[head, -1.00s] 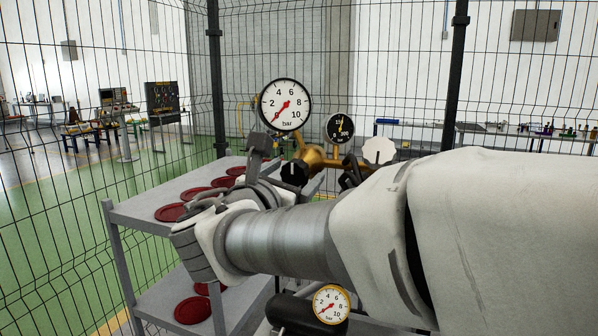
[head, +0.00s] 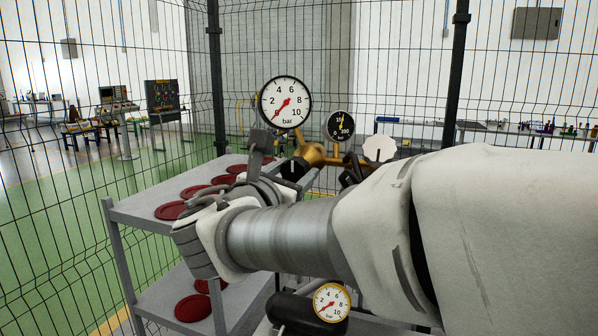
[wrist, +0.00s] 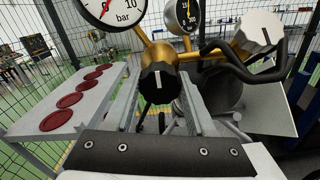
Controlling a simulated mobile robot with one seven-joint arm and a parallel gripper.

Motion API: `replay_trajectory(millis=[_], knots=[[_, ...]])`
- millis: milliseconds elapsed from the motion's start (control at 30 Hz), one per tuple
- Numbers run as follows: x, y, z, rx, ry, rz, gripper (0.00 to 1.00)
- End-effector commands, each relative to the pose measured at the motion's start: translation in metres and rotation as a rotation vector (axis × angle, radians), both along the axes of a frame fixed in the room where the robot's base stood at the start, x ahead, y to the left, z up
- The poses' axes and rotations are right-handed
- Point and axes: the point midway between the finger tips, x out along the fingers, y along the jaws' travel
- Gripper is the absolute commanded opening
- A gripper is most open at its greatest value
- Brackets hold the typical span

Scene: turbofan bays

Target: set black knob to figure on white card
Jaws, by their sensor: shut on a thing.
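The black knob (head: 292,168) is on a brass regulator (head: 314,154) below the large gauge. In the wrist view the black knob (wrist: 160,82) faces me, with a white line pointing roughly straight up. My gripper (wrist: 160,88) is shut on the knob, one grey finger along each side. In the head view my wrist hides most of the gripper. The large gauge (head: 285,102) reads in bar, and its red needle points to the lower left, near 0. I see no white card in either view.
A white knob (head: 379,149) and a small black gauge (head: 340,126) sit right of the black knob. A grey shelf cart (head: 150,209) with red discs stands at left. A yellow-rimmed gauge (head: 331,302) is low in front. Wire fencing stands behind.

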Motion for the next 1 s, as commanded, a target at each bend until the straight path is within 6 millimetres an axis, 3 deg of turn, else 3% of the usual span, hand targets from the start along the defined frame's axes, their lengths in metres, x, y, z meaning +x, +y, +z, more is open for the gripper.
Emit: replay_trajectory(millis=[367, 1000], knots=[[0.0004, -0.0015, -0.0042, 0.135, -0.050, -0.003, 0.00], [0.0001, -0.0015, -0.0048, 0.628, -0.230, -0.003, 0.00]])
